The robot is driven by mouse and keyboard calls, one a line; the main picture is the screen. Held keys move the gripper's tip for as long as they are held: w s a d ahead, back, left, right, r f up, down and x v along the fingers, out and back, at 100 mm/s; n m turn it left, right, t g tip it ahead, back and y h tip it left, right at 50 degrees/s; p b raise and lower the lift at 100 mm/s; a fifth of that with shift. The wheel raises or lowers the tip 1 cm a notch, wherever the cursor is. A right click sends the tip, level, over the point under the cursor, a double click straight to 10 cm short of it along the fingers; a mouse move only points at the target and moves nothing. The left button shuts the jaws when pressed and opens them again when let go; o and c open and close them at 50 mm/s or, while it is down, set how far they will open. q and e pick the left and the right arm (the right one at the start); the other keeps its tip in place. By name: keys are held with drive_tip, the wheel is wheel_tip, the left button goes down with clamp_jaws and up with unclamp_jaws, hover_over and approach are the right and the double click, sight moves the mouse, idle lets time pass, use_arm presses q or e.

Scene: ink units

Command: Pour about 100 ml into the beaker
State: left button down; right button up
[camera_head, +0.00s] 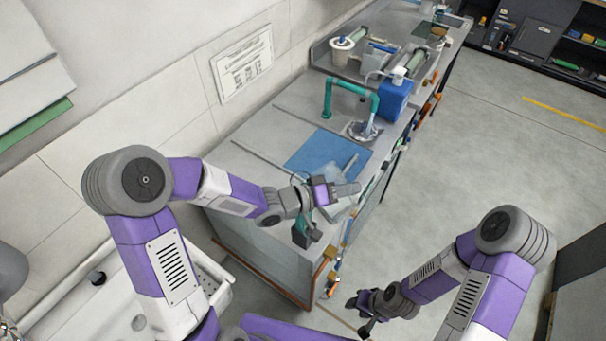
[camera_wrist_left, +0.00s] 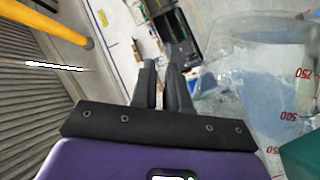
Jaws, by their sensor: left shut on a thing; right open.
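A clear vessel with red volume marks (camera_wrist_left: 265,85) fills the right of the left wrist view. It is close to the camera, and its level is not readable. In the head view, a clear shape (camera_head: 342,210) beside the left gripper seems to be this vessel. A teal part (camera_wrist_left: 304,156) shows at its lower edge. My left gripper (camera_head: 308,236) is shut over the bench's near end. In the left wrist view its fingers (camera_wrist_left: 160,72) are close together; what they grip is not clearly visible. My right gripper (camera_head: 358,314) is open and empty over the floor, off the bench.
A teal tap (camera_head: 350,88) stands over a small sink (camera_head: 362,131). A blue mat (camera_head: 312,152) lies on the bench. A blue bottle (camera_head: 394,100) stands behind the sink. An orange rail (camera_head: 272,270) runs along the bench's near end. Floor to the right is clear.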

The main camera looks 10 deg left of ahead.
sight(334, 170)
use_arm(q)
drive_tip(key=shift+w+a+r+n+h+p, duration=0.25)
drive_tip(key=shift+w+a+n+p, duration=0.15)
drive_tip(key=shift+a+n+p, duration=0.15)
drive_tip(key=shift+w+a+r+n+h+p, duration=0.25)
drive_tip(key=shift+w+a+n+p, duration=0.15)
drive_tip(key=shift+a+n+p, duration=0.15)
idle(0.3)
drive_tip(key=shift+w, duration=0.1)
drive_tip(key=shift+w+a+r+n+h+p, duration=0.2)
drive_tip(key=shift+w+a+r+n+p, duration=0.25)
drive_tip(key=shift+p, duration=0.35)
drive_tip(key=shift+w+a+r+n+h+p, duration=0.2)
drive_tip(key=shift+a+p, duration=0.35)
drive_tip(key=shift+p, duration=0.25)
idle(1.0)
